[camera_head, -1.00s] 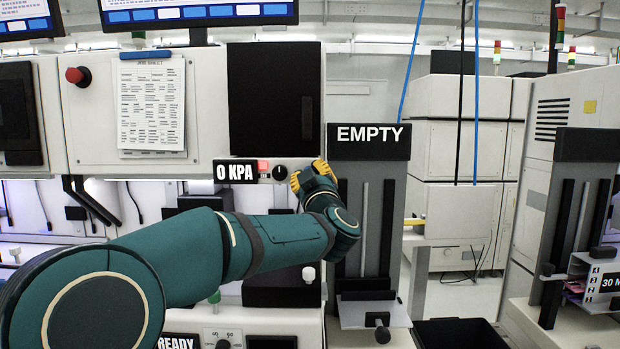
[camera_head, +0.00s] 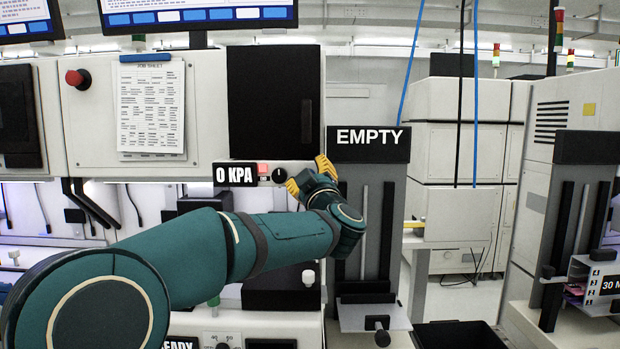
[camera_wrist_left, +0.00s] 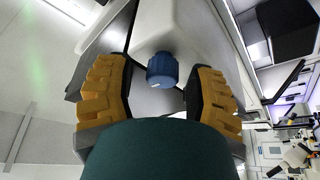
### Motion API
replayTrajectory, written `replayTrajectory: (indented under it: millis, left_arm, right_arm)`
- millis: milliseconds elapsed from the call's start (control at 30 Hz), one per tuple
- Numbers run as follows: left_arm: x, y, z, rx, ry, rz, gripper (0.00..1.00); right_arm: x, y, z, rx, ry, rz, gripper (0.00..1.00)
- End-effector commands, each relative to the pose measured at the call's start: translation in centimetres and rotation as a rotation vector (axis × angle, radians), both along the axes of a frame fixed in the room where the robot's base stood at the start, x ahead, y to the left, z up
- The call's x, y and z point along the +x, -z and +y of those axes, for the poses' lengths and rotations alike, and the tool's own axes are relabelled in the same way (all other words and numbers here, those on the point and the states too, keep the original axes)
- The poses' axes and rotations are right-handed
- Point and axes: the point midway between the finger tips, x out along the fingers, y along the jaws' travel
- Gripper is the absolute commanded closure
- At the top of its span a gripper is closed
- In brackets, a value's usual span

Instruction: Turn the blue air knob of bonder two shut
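The blue air knob (camera_wrist_left: 162,70) shows in the left wrist view on the side of a pale machine housing, with a small white mark on its face. My left gripper (camera_head: 307,175) is open, its yellow-padded fingers spread. In the left wrist view the fingers stand on either side of the knob, with a gap on each side. In the head view the blue knob cannot be made out; the gripper is at the lower right corner of the white bonder (camera_head: 205,110), by a sign reading 0 KPA (camera_head: 236,174). My right gripper is not in view.
A black knob (camera_head: 279,174) and a small red indicator (camera_head: 263,169) sit left of the gripper. A grey column with an EMPTY sign (camera_head: 368,144) stands close on the right. A red button (camera_head: 78,78) and a clipboard (camera_head: 152,105) are on the bonder's front.

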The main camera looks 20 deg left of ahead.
Motion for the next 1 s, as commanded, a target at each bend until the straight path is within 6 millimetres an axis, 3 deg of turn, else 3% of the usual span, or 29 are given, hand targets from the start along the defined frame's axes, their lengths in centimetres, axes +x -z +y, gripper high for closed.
replayTrajectory:
  millis: [300,467,1000]
  left_arm:
    - [0.0,0.4,-0.2,0.0,0.003,0.007,0.41]
    - [-0.9,0.7,-0.8,0.001,0.005,0.009,0.41]
    - [-8.8,3.5,-5.4,0.0,0.003,0.005,0.41]
  right_arm:
    - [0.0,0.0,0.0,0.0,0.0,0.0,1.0]
    - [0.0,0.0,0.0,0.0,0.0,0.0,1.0]
    - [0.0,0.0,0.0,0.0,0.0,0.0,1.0]
